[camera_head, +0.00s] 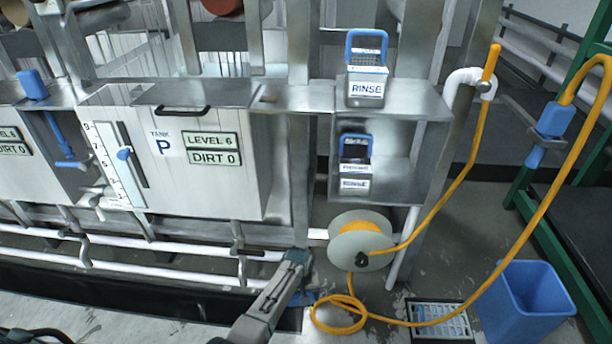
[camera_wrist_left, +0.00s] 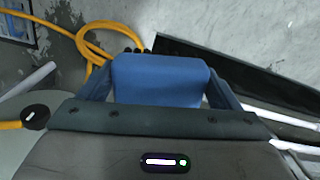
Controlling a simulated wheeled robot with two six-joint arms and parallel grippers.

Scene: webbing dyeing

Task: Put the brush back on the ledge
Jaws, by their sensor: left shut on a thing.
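My left gripper (camera_head: 302,292) is low in front of the steel frame, left of the hose reel. In the left wrist view its two fingers sit either side of a blue block (camera_wrist_left: 160,80), which I take to be the brush, and are shut on it. Only a small blue part of the brush (camera_head: 306,299) shows in the head view; its bristles are hidden. The steel ledge (camera_head: 292,98) runs above and behind the gripper, along the top of the frame. The gripper is well below the ledge. My right gripper is not in view.
A hose reel (camera_head: 342,246) with a yellow hose (camera_head: 340,318) coiled on the floor is right of the gripper. A floor drain (camera_head: 440,322) and a blue bin (camera_head: 525,300) stand further right. A box marked RINSE (camera_head: 366,88) takes up the ledge's right part. White pipes (camera_head: 150,270) run low at left.

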